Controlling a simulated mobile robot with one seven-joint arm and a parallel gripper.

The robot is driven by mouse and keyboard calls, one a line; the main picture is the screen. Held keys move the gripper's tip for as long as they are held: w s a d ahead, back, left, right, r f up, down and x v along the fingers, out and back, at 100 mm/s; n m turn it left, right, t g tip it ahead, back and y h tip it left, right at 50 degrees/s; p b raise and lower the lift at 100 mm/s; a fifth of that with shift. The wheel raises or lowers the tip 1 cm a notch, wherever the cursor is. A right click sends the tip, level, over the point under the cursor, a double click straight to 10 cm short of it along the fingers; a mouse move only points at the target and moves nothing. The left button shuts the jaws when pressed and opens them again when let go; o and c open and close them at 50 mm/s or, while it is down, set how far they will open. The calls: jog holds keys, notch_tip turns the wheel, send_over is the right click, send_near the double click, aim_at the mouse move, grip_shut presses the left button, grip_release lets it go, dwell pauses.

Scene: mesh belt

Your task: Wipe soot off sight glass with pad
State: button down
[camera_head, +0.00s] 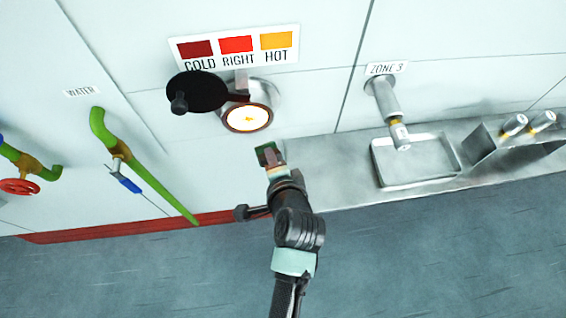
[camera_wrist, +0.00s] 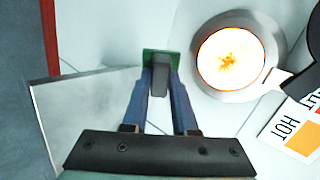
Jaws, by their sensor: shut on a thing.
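The sight glass (camera_head: 247,118) is a round glowing window in a metal ring on the white wall. Its black round cover (camera_head: 196,92) is swung aside to the upper left. My gripper (camera_head: 273,163) is shut on a pad, which has a green face (camera_head: 266,151) and a grey grip between the fingers. The green pad (camera_wrist: 150,57) also shows in the wrist view, beside the glass and apart from it. In the head view it is below the glass.
A COLD/RIGHT/HOT colour sign (camera_head: 234,46) is above the glass. A metal shelf (camera_head: 340,165) runs along the wall to the right, with a shallow tray (camera_head: 414,160) and a bin of cylinders (camera_head: 515,138). A ZONE 3 pipe (camera_head: 384,102) juts out above the tray. Green pipes (camera_head: 140,170) are left.

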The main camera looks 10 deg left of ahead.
jog(key=shift+s+a+m+t+b, duration=0.45)
jog(key=shift+a+m+t, duration=0.25)
jog(key=shift+a+t, duration=0.25)
jog(key=s+a+r+m+t+h+b, duration=0.1)
jog(key=s+a+r+m+t+b, duration=0.1)
jog(key=s+a+r+t+b, duration=0.25)
jog(key=shift+t, duration=0.6)
jog(key=shift+w+a+r, duration=0.1)
jog(key=shift+w+a, duration=0.1)
jog(key=shift+w, duration=0.6)
jog(key=shift+w+a, duration=0.25)
jog(key=shift+w, duration=0.6)
jog(key=shift+w+a+r, duration=0.1)
jog(key=shift+w+a, duration=0.1)
jog(key=shift+w, duration=0.6)
jog(key=shift+w+a+b, duration=0.25)
jog(key=shift+w+b, duration=0.6)
jog(key=shift+w, duration=0.05)
jog(key=shift+w+d+r+p, duration=0.1)
jog(key=shift+w+d+p, duration=0.1)
jog(key=shift+d+p, duration=0.7)
jog(key=shift+w+d+p, duration=0.25)
jog(key=shift+d+p, duration=0.1)
jog(key=shift+d, duration=0.45)
jog(key=shift+w+d+p, duration=0.25)
jog(key=shift+d+p, duration=0.15)
jog(key=shift+d, duration=0.35)
jog(key=shift+w+d+p, duration=0.25)
jog(key=shift+d+p, duration=0.1)
jog(key=shift+d, duration=0.45)
